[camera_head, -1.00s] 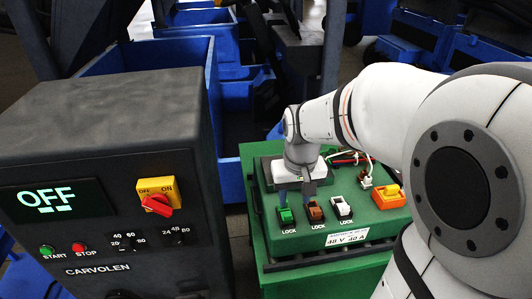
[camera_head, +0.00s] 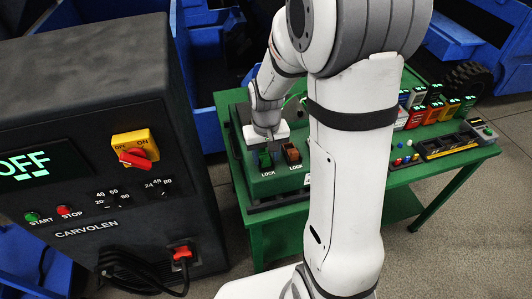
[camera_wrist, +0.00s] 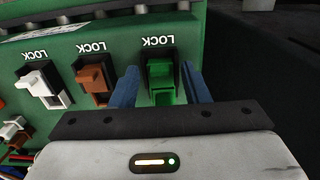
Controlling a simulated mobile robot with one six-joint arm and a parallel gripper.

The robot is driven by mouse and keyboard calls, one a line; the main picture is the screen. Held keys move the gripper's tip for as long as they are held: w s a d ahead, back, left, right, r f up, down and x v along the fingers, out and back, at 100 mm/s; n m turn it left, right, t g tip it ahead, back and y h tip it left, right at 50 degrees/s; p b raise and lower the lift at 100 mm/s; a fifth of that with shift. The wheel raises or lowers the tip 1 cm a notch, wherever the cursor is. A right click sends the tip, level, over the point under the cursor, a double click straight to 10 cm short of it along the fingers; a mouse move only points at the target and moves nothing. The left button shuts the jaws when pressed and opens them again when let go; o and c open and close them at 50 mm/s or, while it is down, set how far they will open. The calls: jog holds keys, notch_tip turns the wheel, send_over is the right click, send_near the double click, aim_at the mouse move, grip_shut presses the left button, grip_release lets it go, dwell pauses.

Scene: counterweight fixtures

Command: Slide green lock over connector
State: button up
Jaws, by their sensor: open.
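The green lock (camera_wrist: 163,82) is on the face of a green box, with a LOCK label beside it. In the wrist view it sits between the two blue fingers of my gripper (camera_wrist: 162,88). The fingers are apart, one on each side of the lock, with a narrow gap on each side. In the head view the green lock (camera_head: 265,158) is just below my gripper (camera_head: 267,140), whose fingers are small and partly hidden there. No separate connector can be made out at the green lock.
A brown lock (camera_wrist: 92,78) and a white lock (camera_wrist: 42,82) stand in a row beside the green one. A dark CARVOLEN cabinet (camera_head: 90,130) reading OFF stands at left. A green table (camera_head: 440,165) with several colored modules extends right.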

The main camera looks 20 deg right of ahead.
jog(key=shift+c, duration=0.5)
grip_shut()
